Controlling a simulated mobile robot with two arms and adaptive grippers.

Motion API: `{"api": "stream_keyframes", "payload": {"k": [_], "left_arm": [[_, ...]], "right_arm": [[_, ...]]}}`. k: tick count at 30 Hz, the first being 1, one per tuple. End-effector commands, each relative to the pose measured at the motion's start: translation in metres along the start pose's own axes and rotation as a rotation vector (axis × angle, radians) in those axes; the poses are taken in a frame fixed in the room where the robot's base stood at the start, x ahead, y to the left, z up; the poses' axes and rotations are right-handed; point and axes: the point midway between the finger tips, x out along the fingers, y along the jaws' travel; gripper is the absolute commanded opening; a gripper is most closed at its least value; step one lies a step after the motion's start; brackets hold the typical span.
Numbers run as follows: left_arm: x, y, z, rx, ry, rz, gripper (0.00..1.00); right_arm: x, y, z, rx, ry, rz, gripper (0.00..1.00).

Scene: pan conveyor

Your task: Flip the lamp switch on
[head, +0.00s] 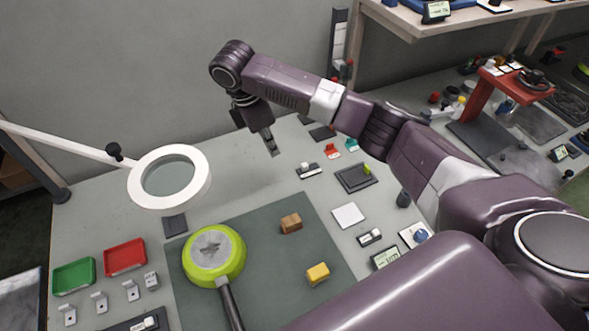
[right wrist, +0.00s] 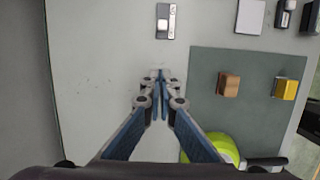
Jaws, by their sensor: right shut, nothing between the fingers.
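The ring lamp (head: 203,190), a white ring on a white arm, hangs over the left of the table. A small dark switch-like unit with a white knob (head: 308,171) lies on the table near the back middle. It also shows at the top of the right wrist view (right wrist: 166,22). I cannot tell for certain that it is the lamp's switch, as similar units are around. My right gripper (head: 273,152) is shut and empty, pointing down over bare table, left of this unit and apart from it. Its closed fingertips show in the right wrist view (right wrist: 160,76). My left gripper is out of view.
A green pan (head: 240,262), a brown block (head: 291,223) and a yellow block (head: 318,273) are on a dark mat (head: 262,232). A similar switch unit (head: 369,238) is right of the mat. Red (head: 125,257) and green (head: 74,276) trays stand left.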

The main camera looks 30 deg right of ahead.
Motion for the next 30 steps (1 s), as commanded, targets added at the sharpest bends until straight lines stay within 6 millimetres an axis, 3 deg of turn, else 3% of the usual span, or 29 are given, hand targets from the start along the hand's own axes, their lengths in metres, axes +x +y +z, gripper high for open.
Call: {"api": "stream_keyframes", "payload": {"k": [13,17,30], "left_arm": [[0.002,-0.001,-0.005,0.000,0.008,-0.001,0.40],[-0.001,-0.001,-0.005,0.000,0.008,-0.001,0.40],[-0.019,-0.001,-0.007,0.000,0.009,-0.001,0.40]], "right_arm": [[0.003,0.000,-0.001,0.000,0.000,0.000,0.00],[0.012,0.000,0.000,0.001,-0.001,-0.002,0.00],[0.099,-0.001,0.001,0.002,-0.002,-0.004,0.00]]}}
